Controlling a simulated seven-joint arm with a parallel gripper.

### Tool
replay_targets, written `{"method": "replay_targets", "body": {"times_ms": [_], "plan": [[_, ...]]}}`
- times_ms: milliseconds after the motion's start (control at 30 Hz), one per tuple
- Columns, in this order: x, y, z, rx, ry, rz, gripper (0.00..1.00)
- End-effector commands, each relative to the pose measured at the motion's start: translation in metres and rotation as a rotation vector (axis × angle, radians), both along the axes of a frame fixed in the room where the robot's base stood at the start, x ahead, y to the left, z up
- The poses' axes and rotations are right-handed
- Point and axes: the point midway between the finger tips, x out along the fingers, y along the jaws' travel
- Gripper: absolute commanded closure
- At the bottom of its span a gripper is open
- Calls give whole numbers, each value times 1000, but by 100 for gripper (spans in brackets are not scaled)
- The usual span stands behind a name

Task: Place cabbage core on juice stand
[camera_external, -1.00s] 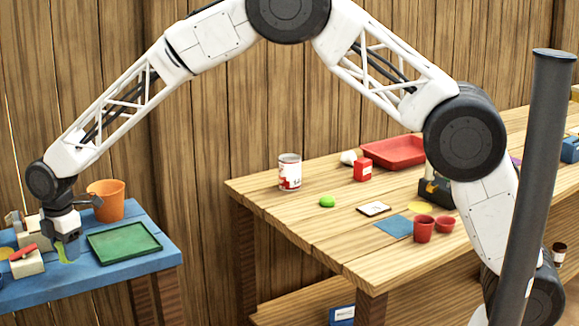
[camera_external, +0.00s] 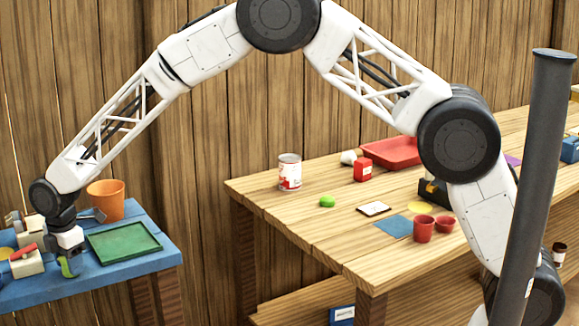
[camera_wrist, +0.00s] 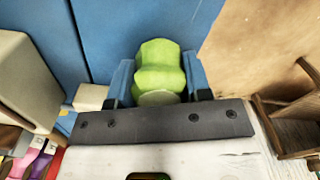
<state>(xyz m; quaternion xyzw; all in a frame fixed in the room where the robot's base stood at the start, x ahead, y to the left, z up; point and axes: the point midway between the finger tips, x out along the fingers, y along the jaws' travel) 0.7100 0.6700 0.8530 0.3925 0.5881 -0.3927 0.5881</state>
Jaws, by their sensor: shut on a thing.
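My gripper (camera_wrist: 160,82) is shut on a lumpy light-green piece, which I take to be the cabbage core (camera_wrist: 158,68). It sits between the two blue-grey fingers in the wrist view. In the external view the green piece (camera_external: 67,268) hangs below my gripper (camera_external: 67,256), by the front part of a blue plank table (camera_external: 110,275) at the left. I cannot tell whether it touches the table. No label shows which surface is the juice stand.
A green tray (camera_external: 124,243) lies right of my gripper, with an orange cup (camera_external: 106,200) behind. A pale block with a red item (camera_external: 26,262) is close on the left. A wooden table (camera_external: 280,215) with a can (camera_external: 290,172), cups and a red tray (camera_external: 392,152) stands to the right.

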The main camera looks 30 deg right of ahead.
Motion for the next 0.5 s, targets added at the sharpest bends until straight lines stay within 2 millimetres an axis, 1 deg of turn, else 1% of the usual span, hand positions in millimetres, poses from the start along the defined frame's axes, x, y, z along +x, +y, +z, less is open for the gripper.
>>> {"method": "replay_targets", "body": {"times_ms": [33,167,200,500], "plan": [[0,0,0,0,0,0,52],[0,0,0,0,0,0,32],[0,0,0,0,0,0,30],[0,0,1,0,0,0,30]]}}
